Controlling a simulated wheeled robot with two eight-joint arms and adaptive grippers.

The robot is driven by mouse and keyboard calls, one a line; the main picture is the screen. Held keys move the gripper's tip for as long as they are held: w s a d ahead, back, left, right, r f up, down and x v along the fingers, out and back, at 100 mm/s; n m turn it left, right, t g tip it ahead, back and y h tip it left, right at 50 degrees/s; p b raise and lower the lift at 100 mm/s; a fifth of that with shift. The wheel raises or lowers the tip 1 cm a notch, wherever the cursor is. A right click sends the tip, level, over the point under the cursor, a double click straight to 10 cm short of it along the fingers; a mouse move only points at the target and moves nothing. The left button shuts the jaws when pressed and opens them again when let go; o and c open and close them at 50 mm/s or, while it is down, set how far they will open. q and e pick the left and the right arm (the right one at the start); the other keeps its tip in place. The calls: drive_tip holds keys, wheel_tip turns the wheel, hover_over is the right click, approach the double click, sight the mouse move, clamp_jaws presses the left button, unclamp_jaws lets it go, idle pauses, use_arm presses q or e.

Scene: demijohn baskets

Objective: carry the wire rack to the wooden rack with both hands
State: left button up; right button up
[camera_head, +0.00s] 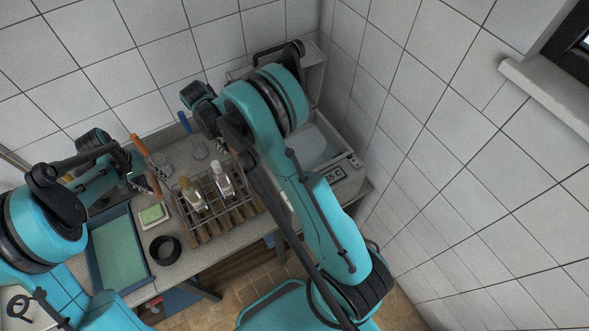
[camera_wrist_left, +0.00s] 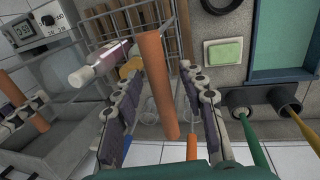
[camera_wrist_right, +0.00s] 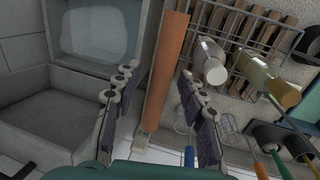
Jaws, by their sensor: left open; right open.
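The wire rack (camera_head: 182,209) stands on the counter with two bottles in it, one yellowish (camera_head: 190,194) and one with a pink label (camera_head: 222,180). Brown slats of the wooden rack (camera_head: 246,211) show under and in front of it. My left gripper (camera_wrist_left: 162,72) is open, with an orange-brown handle bar (camera_wrist_left: 156,85) between its fingers. My right gripper (camera_wrist_right: 156,80) is open, with a similar bar (camera_wrist_right: 166,72) between its fingers. I cannot tell whether the fingers touch the bars. In the head view my right arm hides the right end of the rack.
A green-bottomed blue tray (camera_head: 119,252), a green sponge on a dish (camera_head: 152,214) and a black ring-shaped item (camera_head: 165,249) lie at left. Orange-handled (camera_head: 138,144) and blue-handled (camera_head: 184,122) tools stand behind. A basin with a display (camera_head: 334,174) is at right, beside the tiled wall.

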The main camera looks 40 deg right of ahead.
use_arm(q)
drive_tip(key=shift+r, duration=0.15)
use_arm(e)
drive_tip(key=shift+r+p, duration=1.35)
use_arm(q)
wheel_tip(320, 180, up, 7)
drive_tip(key=a, duration=0.1)
drive_tip(key=shift+a+f, duration=0.2)
drive_tip(key=shift+a, duration=0.1)
drive_tip(key=shift+a+r+p, duration=0.15)
drive_tip(key=shift+a+r, duration=0.35)
drive_tip(key=shift+a, duration=0.25)
drive_tip(key=shift+a+r+p, duration=0.1)
drive_tip(key=shift+a+r, duration=0.35)
drive_tip(key=shift+a, duration=0.25)
drive_tip(key=shift+a+r+p, duration=0.15)
drive_tip(key=shift+a+r, duration=0.35)
drive_tip(key=shift+a, duration=0.25)
use_arm(e)
drive_tip(key=shift+r, duration=0.4)
drive_tip(key=shift+r, duration=0.1)
